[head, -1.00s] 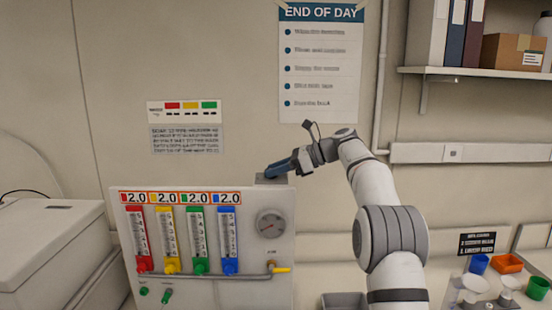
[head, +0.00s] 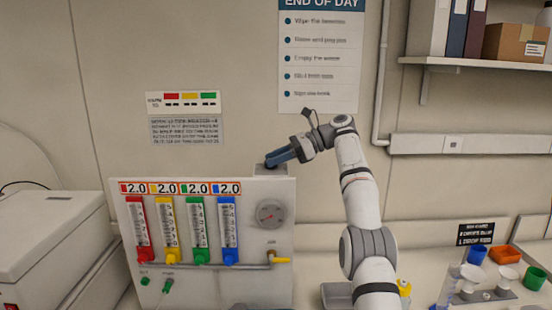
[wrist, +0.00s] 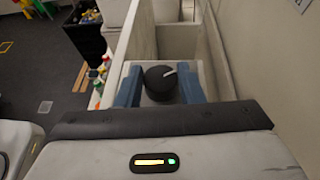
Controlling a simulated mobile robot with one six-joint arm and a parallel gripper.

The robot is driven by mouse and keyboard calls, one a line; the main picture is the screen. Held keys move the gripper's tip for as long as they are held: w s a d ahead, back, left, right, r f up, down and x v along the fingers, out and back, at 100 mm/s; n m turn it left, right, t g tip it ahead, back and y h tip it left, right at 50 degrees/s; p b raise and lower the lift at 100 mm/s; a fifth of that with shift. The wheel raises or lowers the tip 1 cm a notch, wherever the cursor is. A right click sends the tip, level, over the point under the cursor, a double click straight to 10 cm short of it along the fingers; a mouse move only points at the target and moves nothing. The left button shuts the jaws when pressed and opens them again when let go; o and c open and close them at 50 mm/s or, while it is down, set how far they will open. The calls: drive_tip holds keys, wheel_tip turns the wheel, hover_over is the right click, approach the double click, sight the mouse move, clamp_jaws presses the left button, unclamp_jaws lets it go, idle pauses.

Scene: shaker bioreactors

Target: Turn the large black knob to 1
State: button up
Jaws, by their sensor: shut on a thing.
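The large black knob (wrist: 158,84) is round with a pale pointer line on its top, tilted toward the upper right in the wrist view. It sits on a grey box (head: 275,171) behind the top right of the flowmeter panel. My gripper (head: 272,160) has its blue fingers on both sides of the knob and is shut on it. In the head view the fingers hide the knob. I cannot read any numbers around it.
The white panel (head: 187,284) carries red, yellow, green and blue flowmeters, a round gauge (head: 270,213) and a yellow-handled valve (head: 280,260). A white machine (head: 50,240) stands at left. Coloured cups and white funnels stand at right. The wall is close behind the box.

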drive_tip(key=shift+d+f, duration=0.1)
drive_tip(key=shift+f, duration=0.35)
drive_tip(key=o, duration=1)
drive_tip(key=shift+r, duration=0.1)
drive_tip(key=shift+c, duration=0.2)
drive_tip(key=shift+o, duration=0.2)
drive_tip(key=shift+w+r+m+t, duration=0.15)
drive_tip(key=shift+r+m+t, duration=0.15)
drive_tip(key=shift+r+m, duration=0.1)
drive_tip(key=shift+s+f+m+t, duration=0.1)
drive_tip(key=shift+s+m+t, duration=0.1)
drive_tip(key=shift+m+t, duration=0.4)
drive_tip(key=shift+s+f+m+t, duration=0.15)
drive_tip(key=shift+m+t, duration=0.15)
drive_tip(key=shift+t, duration=0.2)
drive_tip(key=m+t+b, duration=0.1)
drive_tip(key=b, duration=0.2)
drive_tip(key=shift+s+f+h, duration=0.1)
drive_tip(key=shift+f+h, duration=0.2)
drive_tip(key=shift+f, duration=0.1)
drive_tip(key=m+t+b, duration=0.1)
drive_tip(key=b, duration=0.2)
drive_tip(key=shift+t+b, duration=0.3)
drive_tip(key=shift+b, duration=0.05)
